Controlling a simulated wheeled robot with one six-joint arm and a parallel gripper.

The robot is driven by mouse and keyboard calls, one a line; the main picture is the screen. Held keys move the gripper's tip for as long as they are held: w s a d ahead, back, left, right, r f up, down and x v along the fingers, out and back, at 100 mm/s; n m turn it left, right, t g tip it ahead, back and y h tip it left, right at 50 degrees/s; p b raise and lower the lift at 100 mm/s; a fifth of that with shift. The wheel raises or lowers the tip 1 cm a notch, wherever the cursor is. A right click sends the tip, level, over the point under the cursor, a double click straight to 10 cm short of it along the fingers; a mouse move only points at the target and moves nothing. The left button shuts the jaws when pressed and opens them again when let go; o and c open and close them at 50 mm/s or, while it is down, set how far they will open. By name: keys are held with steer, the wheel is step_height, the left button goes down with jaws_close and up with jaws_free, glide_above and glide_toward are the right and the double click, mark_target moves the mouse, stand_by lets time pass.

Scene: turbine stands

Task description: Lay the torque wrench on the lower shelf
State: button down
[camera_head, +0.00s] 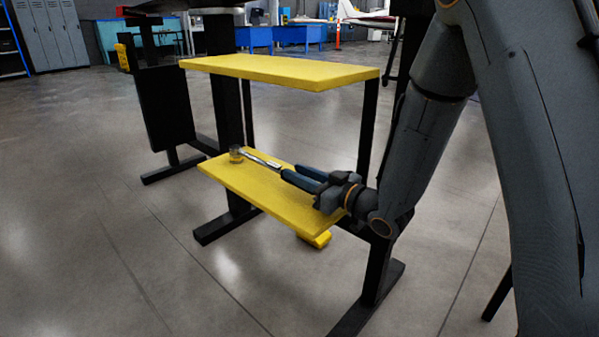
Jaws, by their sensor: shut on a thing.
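The torque wrench (262,161) is a thin silver tool at the lower yellow shelf (250,194). Its head end points left, near a small brass-coloured round piece (236,155) at the shelf's far left corner. My gripper (297,178) comes in from the right, low over the lower shelf, with its blue-grey fingers shut on the wrench's near end. The fingers hide that end. I cannot tell whether the wrench touches the shelf surface or hangs just above it.
The upper yellow shelf (285,71) overhangs the lower one, on black posts (376,225). A yellow block (315,239) shows under the lower shelf's front edge. A black stand (166,105) is at left. The lower shelf's front left part is bare.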

steer(key=shift+s+f, duration=0.15)
steer(key=shift+f, duration=0.7)
steer(key=shift+s+f+b, duration=0.1)
steer(key=shift+f+b, duration=0.3)
steer(key=shift+f, duration=0.35)
steer(key=c, duration=1.8)
jaws_free()
steer(key=shift+c, duration=0.2)
steer(key=o, duration=0.4)
steer(key=shift+a+f, duration=0.1)
steer(key=shift+f, duration=0.1)
steer(key=shift+c, duration=0.2)
steer(key=shift+o, duration=0.6)
steer(key=shift+r, duration=0.15)
steer(key=shift+o, duration=0.5)
steer(key=shift+r, duration=0.15)
steer(key=shift+p+v, duration=1.4)
steer(key=shift+v, duration=2.1)
steer(key=shift+r, duration=0.25)
